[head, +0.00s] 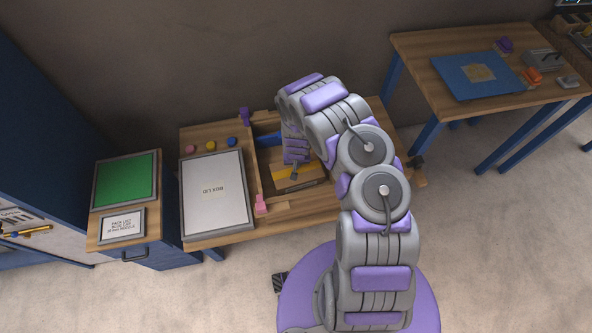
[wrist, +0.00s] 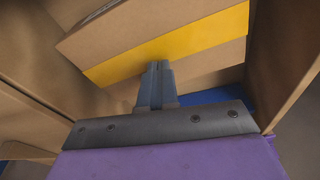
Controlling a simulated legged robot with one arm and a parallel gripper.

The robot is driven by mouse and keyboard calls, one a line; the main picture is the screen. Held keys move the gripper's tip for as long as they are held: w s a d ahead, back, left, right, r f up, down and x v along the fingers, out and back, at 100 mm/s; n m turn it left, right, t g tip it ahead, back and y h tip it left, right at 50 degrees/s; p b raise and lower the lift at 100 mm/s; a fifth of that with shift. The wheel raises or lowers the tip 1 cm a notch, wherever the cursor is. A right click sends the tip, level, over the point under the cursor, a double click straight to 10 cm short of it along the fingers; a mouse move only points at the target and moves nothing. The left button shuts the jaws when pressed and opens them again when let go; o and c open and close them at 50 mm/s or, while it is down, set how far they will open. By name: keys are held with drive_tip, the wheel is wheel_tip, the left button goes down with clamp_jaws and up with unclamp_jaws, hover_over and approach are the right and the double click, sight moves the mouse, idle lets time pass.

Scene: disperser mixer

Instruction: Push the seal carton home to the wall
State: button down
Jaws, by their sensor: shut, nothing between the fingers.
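A brown carton with a yellow band, which I take for the seal carton, lies inside an open cardboard box (head: 258,181) on the wooden table. In the wrist view the carton (wrist: 125,37) fills the upper middle and sits at a slant. In the head view my arm hides the box's right part, and the fingertips (head: 294,177) are small.
Box walls stand close on both sides of my gripper in the wrist view. A blue item (head: 268,138) lies at the box's back. A pink clip (head: 261,205) is at the box's front left corner.

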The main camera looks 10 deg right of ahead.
drive_tip(key=shift+w+d+f+b, duration=0.1)
drive_tip(key=shift+w+d+b, duration=0.1)
drive_tip(key=shift+w+b, duration=0.85)
drive_tip(key=shift+w+d+f+b, duration=0.15)
drive_tip(key=shift+w+b, duration=0.5)
drive_tip(key=shift+b, duration=0.8)
drive_tip(key=shift+s+a+f+b, duration=0.1)
drive_tip(key=shift+s+f+b, duration=0.05)
drive_tip(key=shift+f+b, duration=0.2)
drive_tip(key=shift+s+f, duration=0.1)
drive_tip(key=shift+s, duration=0.05)
